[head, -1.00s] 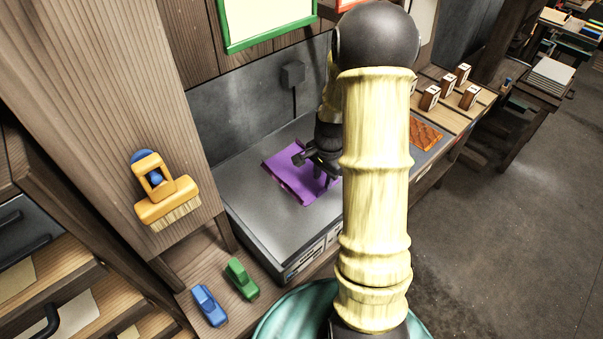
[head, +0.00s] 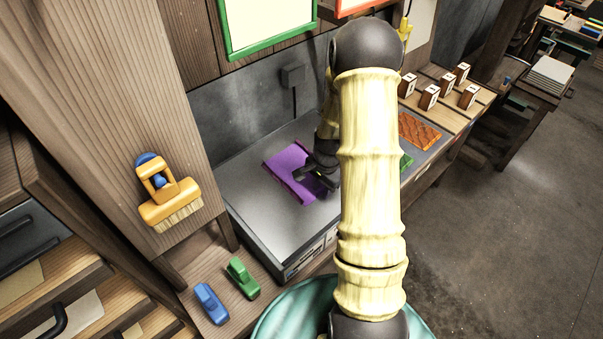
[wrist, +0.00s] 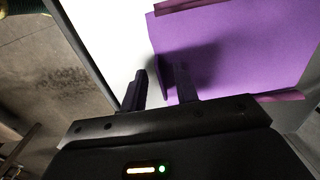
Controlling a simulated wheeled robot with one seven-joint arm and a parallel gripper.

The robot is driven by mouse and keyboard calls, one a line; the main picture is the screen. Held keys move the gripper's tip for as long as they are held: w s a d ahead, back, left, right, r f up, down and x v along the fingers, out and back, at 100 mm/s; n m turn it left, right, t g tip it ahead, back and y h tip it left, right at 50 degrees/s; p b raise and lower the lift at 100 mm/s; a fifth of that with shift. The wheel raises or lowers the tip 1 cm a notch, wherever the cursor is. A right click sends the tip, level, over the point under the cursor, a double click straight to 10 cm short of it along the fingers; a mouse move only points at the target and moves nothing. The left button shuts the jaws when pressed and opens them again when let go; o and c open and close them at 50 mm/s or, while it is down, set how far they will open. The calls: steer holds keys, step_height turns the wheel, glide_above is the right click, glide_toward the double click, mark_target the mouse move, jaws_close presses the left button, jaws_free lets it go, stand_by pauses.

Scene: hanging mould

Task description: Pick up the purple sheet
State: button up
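The purple sheet (head: 285,168) lies on the grey bench top, with a raised or folded strip along its near left edge. It also fills the upper right of the wrist view (wrist: 245,45). My gripper (head: 318,178) is low over the sheet's right part in the head view. In the wrist view my gripper (wrist: 157,75) has its two dark fingers apart, one on each side of the sheet's edge in the picture. I cannot tell whether a finger touches the sheet. My arm hides the area right of the sheet.
The grey bench top (head: 250,205) is clear left of the sheet. A wall stands behind it, with a dark box (head: 293,75) and cable. A yellow brush (head: 168,195) hangs on the left panel.

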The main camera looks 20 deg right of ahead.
jaws_close()
steer(key=shift+r, duration=0.15)
step_height(320, 180, up, 10)
steer(key=b, duration=0.1)
steer(key=shift+b, duration=0.4)
stand_by(0.6)
